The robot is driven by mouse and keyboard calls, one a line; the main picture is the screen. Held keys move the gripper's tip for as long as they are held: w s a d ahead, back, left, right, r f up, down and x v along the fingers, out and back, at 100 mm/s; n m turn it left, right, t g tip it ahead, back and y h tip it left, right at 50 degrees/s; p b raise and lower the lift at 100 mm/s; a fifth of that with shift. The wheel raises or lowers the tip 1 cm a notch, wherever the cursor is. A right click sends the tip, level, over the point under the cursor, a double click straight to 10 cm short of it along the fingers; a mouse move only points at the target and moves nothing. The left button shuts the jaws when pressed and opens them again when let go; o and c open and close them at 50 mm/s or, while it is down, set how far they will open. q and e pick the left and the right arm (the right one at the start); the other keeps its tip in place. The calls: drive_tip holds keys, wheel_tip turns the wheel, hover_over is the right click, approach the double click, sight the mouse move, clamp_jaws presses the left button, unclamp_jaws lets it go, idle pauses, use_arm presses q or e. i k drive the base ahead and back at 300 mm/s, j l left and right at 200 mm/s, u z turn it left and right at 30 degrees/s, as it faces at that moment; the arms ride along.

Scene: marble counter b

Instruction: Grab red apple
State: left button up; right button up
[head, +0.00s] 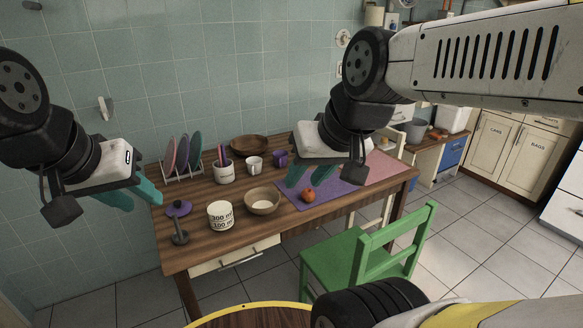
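The red apple (308,195) rests on the purple part of a mat (335,192) on the wooden table. My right gripper (297,177) has teal fingers that hang just above and behind the apple in the picture, slightly to its left. The fingers look parted and hold nothing; the exact gap to the apple is hard to judge. My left gripper (147,200) is at the left, in front of the table's left end, with its teal fingers apart and empty.
Left of the apple stand a wooden bowl (262,201), a white lettered cup (220,215) and a dark stand (180,238). Behind are a plate rack (183,172), a pen cup (224,174), a mug (254,164) and a purple cup (280,158). A green chair (375,255) stands in front.

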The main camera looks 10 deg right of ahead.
sight(308, 195)
drive_tip(key=i+l+z, duration=0.1)
drive_tip(key=i+l, duration=0.15)
drive_tip(key=i, duration=0.15)
drive_tip(key=i+l+z, duration=0.1)
drive_tip(key=i+l, duration=0.15)
drive_tip(key=i, duration=0.15)
